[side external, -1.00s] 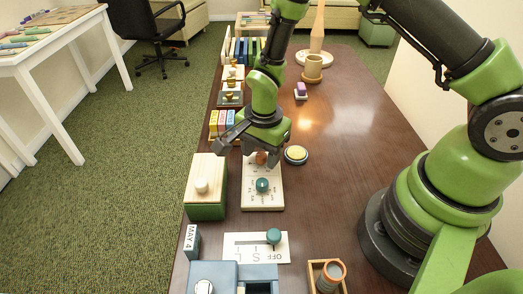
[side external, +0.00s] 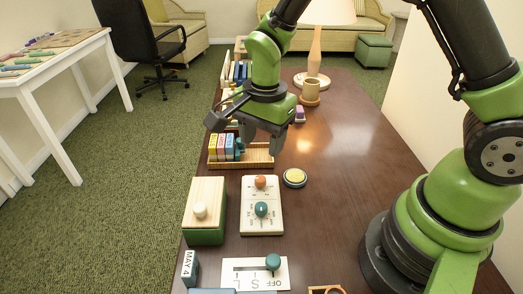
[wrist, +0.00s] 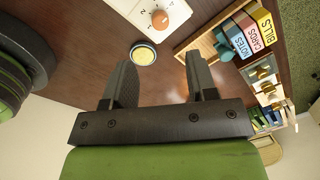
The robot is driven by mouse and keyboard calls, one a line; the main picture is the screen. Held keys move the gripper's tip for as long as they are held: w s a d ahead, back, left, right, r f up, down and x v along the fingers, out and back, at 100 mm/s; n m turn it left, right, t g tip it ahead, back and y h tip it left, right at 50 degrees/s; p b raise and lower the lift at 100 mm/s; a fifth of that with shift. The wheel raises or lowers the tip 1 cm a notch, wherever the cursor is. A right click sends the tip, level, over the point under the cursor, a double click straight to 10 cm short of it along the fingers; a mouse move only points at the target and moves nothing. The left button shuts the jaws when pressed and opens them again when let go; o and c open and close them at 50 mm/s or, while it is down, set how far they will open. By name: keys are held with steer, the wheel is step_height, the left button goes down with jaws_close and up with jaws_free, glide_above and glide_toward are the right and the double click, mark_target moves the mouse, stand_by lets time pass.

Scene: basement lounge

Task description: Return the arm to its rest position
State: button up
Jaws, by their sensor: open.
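My gripper (side external: 262,138) is open with nothing between its fingers. In the side view it hangs above the wooden tray (side external: 258,157) that holds the coloured boxes (side external: 223,147). In the wrist view the two fingers of my gripper (wrist: 160,82) stand well apart. The tray and its boxes marked BILLS, CARDS and NOTES (wrist: 243,38) lie to the right there. I cannot tell from the side view whether a finger touches the tray.
Nearer the camera are a dial panel (side external: 262,222), a green box with a wooden lid (side external: 205,210) and a slider panel (side external: 254,273). A yellow-topped button (side external: 295,178) sits right of the tray. A lamp (side external: 315,52) and a wooden cup (side external: 310,90) stand farther back. The table's right middle is clear.

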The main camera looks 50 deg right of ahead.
steer(key=shift+r, duration=0.15)
steer(key=s+d+r+n+t+y, duration=0.1)
steer(key=s+r+n+t, duration=0.15)
steer(key=r, duration=0.45)
steer(key=s+d+r+n+t, duration=0.1)
steer(key=s+r+n, duration=0.25)
steer(key=r, duration=0.35)
steer(key=s+r+n+t, duration=0.3)
steer(key=s+r+n, duration=0.1)
steer(key=s, duration=0.6)
steer(key=shift+d+r+n+y, duration=0.25)
steer(key=shift+n+y, duration=0.15)
steer(key=shift+n, duration=0.5)
